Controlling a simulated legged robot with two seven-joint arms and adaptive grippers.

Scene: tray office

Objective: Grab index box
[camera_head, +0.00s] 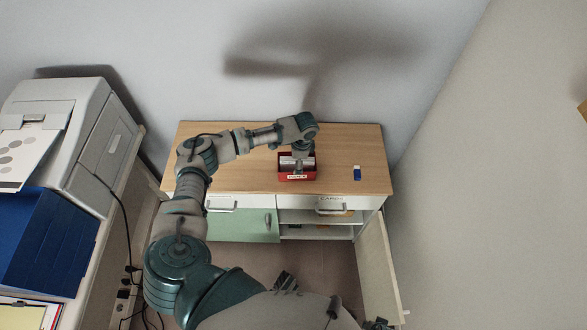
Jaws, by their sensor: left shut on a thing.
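The index box (298,177) is a small red open box with a white label on its front. It sits on the wooden top of the cabinet (230,175), near the front edge. My left arm reaches across from the left, and my left gripper (298,162) points down into the box and is shut on it. The fingertips are partly hidden by the box and the wrist.
The cabinet's right door (380,270) stands open over shelves. At left are a printer (60,125), a blue tray (45,240) and hanging cables. The cabinet top is otherwise clear.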

